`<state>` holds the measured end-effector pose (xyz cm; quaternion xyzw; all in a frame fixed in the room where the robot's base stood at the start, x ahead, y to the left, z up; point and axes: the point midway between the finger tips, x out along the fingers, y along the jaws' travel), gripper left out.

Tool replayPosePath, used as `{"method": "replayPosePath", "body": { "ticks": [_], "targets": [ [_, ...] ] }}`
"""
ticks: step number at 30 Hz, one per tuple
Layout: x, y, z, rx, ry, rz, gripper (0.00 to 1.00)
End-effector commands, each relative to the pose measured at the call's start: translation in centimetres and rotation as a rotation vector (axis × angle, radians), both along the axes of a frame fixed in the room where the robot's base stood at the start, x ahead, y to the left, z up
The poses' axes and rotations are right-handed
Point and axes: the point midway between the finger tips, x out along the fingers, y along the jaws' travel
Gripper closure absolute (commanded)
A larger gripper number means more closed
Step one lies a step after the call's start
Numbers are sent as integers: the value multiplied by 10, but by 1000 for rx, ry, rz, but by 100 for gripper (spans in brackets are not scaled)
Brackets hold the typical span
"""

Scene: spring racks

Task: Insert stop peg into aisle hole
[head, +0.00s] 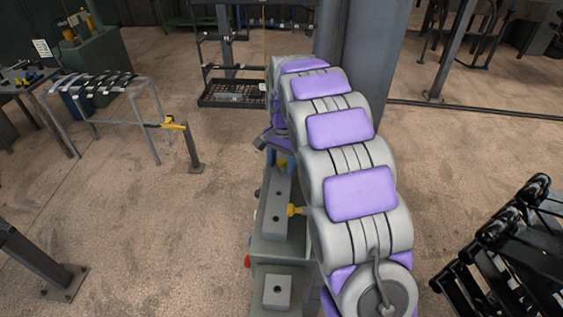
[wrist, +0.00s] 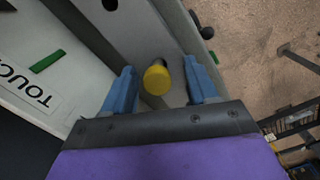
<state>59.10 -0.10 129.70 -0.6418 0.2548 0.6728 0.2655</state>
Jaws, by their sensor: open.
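In the wrist view a yellow round-headed stop peg (wrist: 157,78) stands at a grey block (wrist: 150,40), between my gripper's two blue fingers (wrist: 160,88). The fingers are apart, with gaps on both sides of the peg. A dark hole (wrist: 110,5) shows at the top edge. In the head view my gripper (head: 281,160) is low beside the far end of the long grey block (head: 270,232), partly hidden by my arm. A hole (head: 276,218) shows in that block. I cannot tell which hole is the aisle hole.
A yellow knob (head: 293,210) sticks out right of the block. A smaller holed block (head: 277,292) is nearer. A rack with black arms (head: 510,245) stands at right, a post with a yellow top (head: 187,145) at left.

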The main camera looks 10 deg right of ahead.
Motion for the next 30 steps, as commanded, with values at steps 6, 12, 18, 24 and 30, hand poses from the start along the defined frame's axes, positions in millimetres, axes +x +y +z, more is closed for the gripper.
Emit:
{"method": "replayPosePath", "body": {
  "ticks": [6,12,18,24,30],
  "targets": [
    [3,-1,33,0,-8,0,42],
    [5,-2,71,-1,-6,-1,42],
    [6,-3,102,-1,-4,0,42],
    [7,-3,129,0,-3,1,42],
    [7,-4,155,0,0,1,42]
  ]
}}
